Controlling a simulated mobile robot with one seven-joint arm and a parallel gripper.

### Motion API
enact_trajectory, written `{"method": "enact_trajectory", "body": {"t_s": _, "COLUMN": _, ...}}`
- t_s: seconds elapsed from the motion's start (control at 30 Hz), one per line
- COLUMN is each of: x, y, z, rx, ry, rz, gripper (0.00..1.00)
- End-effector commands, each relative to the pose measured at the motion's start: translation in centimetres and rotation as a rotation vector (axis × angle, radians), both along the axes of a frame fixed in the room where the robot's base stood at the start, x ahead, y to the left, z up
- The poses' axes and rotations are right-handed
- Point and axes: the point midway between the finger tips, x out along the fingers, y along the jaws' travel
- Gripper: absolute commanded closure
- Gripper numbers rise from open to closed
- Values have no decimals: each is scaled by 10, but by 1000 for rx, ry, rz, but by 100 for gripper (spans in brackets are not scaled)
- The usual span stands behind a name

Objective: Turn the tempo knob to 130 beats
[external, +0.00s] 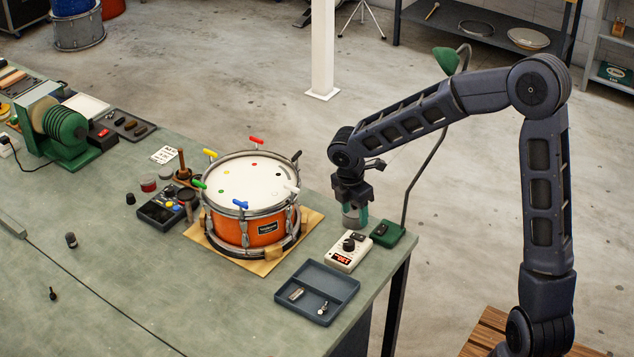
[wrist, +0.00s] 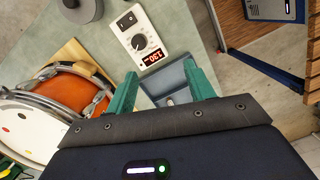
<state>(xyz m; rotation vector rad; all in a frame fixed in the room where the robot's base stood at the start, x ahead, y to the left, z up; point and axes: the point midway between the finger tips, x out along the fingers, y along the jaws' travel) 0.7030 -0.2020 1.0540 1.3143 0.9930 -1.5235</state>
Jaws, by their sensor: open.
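The white tempo box (external: 349,252) stands at the bench's right end. It also shows in the wrist view (wrist: 147,26). Its round black knob (wrist: 138,42) has a pale mark; it also shows in the external view (external: 348,244). The red display (wrist: 152,58) appears to read 130 in the wrist view. My gripper (external: 355,220) hangs fingers down close to the box's back edge, near the green lamp base. In the wrist view my gripper (wrist: 160,70) has its green fingers spread wide with nothing held. The knob lies beyond the fingertips, not between them.
An orange drum (external: 250,228) with coloured-handled keys stands on a wooden board left of the box. A dark blue tray (external: 343,284) with small metal parts lies in front. The green lamp base (external: 387,234) stands right of the box, near the bench edge.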

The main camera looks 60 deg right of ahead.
Motion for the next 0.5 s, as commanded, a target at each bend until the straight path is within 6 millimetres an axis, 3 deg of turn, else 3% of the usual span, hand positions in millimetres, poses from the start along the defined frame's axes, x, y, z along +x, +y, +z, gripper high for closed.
{"method": "enact_trajectory", "body": {"t_s": 0.5, "x": -37, "y": 27, "z": 37, "rx": -84, "ry": -44, "rz": -162, "gripper": 47}}
